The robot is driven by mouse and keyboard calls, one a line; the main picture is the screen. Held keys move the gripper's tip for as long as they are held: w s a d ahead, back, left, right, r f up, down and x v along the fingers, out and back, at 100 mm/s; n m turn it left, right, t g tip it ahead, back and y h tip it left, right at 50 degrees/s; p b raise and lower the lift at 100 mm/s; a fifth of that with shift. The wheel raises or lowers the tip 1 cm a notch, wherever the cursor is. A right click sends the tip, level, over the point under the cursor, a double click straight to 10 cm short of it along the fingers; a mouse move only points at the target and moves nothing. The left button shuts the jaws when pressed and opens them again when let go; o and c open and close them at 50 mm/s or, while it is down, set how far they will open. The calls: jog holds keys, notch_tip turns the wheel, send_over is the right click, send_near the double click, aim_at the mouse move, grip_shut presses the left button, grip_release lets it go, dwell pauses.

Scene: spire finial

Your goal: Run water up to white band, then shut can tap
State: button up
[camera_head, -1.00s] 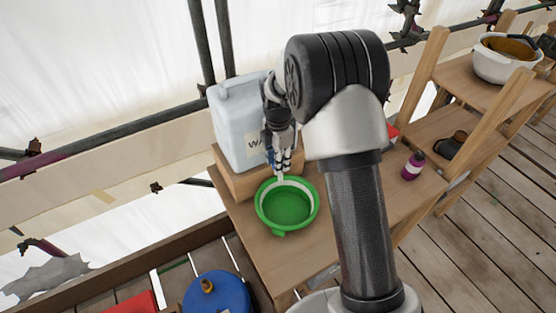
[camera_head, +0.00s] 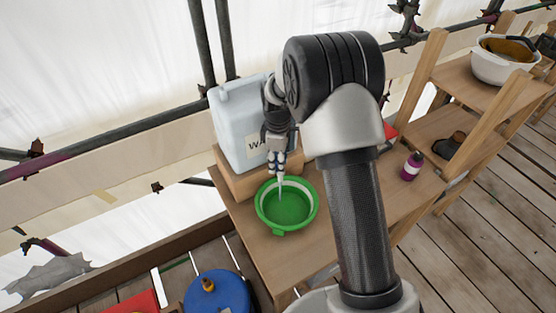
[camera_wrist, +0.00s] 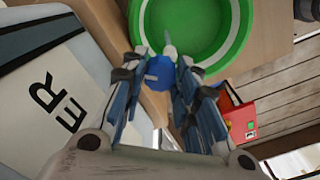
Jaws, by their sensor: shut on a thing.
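A white water can (camera_head: 238,118) marked with lettering stands on a wooden block (camera_head: 243,180) at the back of the bench. My gripper (camera_head: 277,160) is at the can's front, shut on the blue tap (camera_wrist: 160,75); the fingers hide much of it in the head view. A pale spout shows just past the fingertips in the wrist view. A thin pale streak drops from there into the green bowl (camera_head: 270,228). A white band (camera_wrist: 246,28) rings the bowl's inner wall. Green shows below the band; I cannot tell the exact water level.
A purple bottle (camera_head: 412,166) stands to the right on the bench (camera_head: 250,262). A shelf at the right holds a white bowl (camera_head: 497,68) and a dark item (camera_head: 449,145). A blue round container (camera_head: 217,296) is below, front left. A red item (camera_wrist: 240,112) shows in the wrist view.

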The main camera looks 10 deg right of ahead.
jog(key=m, duration=0.5)
jog(key=shift+m+p, duration=0.3)
jog(key=shift+m, duration=2.1)
jog(key=o, duration=1.1)
notch_tip(320, 180, up, 12)
